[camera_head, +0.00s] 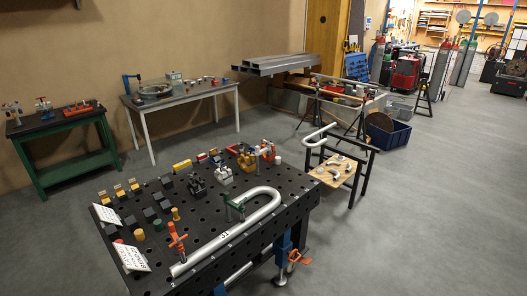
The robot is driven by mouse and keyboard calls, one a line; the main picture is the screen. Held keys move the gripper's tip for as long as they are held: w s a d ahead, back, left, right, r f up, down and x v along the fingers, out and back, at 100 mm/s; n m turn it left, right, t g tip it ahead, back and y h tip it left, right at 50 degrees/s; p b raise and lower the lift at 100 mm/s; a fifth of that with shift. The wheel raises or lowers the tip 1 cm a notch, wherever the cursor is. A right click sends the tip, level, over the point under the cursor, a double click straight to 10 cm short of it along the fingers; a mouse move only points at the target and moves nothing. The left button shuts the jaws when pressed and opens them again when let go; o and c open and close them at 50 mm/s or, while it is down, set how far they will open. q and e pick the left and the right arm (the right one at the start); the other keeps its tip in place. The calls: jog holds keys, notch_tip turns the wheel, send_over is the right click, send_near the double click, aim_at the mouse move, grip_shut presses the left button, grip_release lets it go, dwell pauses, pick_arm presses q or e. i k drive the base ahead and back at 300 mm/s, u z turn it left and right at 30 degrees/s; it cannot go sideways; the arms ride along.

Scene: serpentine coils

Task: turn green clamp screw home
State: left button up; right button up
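The green clamp (238,206) stands on the black perforated welding table, beside the bent silver tube (222,240). Its upper part reaches toward the tube near the U-bend. The clamp is small here, and I cannot tell how far its screw is turned or whether its tip touches the tube. A red-orange clamp (177,242) stands by the tube's near end. Neither of my grippers is in view.
The welding table (277,222) holds several dark blocks, yellow pieces and white cards (131,257). A small wooden-topped stand (332,177) is to the right. The grey floor at right is clear.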

aim_at(240, 204)
jog(key=z, duration=1)
jog(key=i, duration=1.2)
jog(key=u, duration=1.35)
